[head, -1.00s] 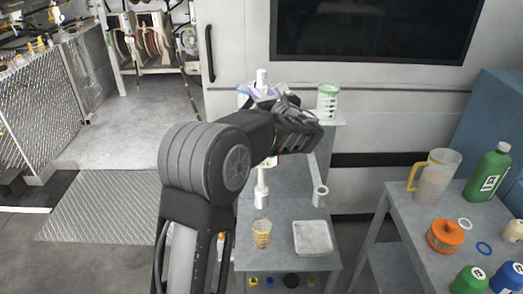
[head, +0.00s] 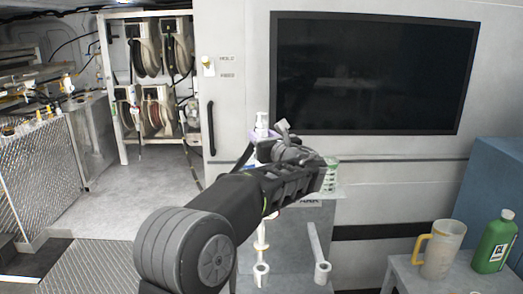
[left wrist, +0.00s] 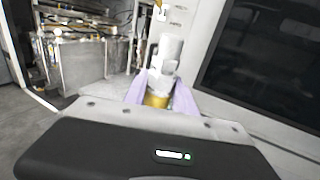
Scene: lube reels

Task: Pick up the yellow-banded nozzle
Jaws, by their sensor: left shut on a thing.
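The yellow-banded nozzle (left wrist: 157,100) stands upright between the purple fingertips of my left gripper in the left wrist view. Its grey-white body (left wrist: 168,52) rises above them, and its lower end is hidden by the gripper. In the head view my left gripper (head: 262,137) is shut on the nozzle, whose white top (head: 262,119) sticks up above the fingers in front of the pale wall. My left forearm and wrist hide part of the stand below. My right gripper is in neither view.
White holder arms with ring ends (head: 322,270) reach forward from the grey stand. A green-and-white container (head: 331,173) sits behind my wrist. A jug (head: 441,250) and green bottle (head: 494,243) stand on the right table. Hose reels (head: 147,50) and a dark screen (head: 372,72) are at the back.

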